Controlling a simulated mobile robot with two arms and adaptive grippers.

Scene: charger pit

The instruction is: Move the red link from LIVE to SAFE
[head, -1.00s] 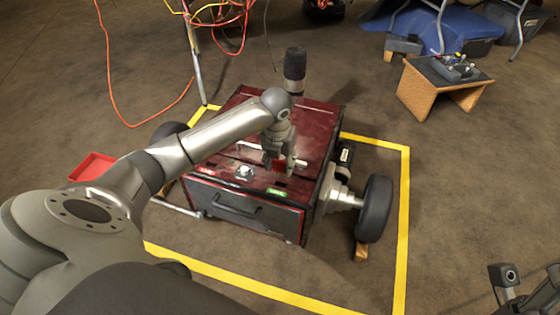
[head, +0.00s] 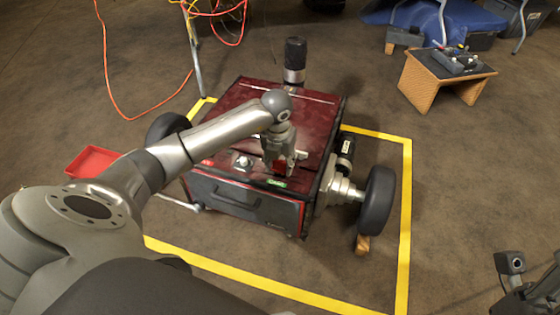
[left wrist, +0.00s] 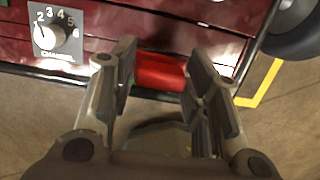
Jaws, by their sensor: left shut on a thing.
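The red link (left wrist: 158,72) lies between the two fingers of my left gripper (left wrist: 162,85), seen in the left wrist view. In the head view my left gripper (head: 284,168) is shut on the link, just behind the green label (head: 277,183) near the front edge of the dark red box (head: 315,115). A red label (head: 207,162) is farther left along that edge. I cannot tell whether the link touches the box top. Part of my right gripper (head: 514,275) shows at the lower right; its fingers are unclear.
A numbered channel knob (head: 243,162) stands between the two labels; it also shows in the left wrist view (left wrist: 47,38). The box has wheels (head: 377,200) and stands inside yellow floor tape (head: 404,230). A red tray (head: 92,161) is at left, a wooden stand (head: 432,85) at right.

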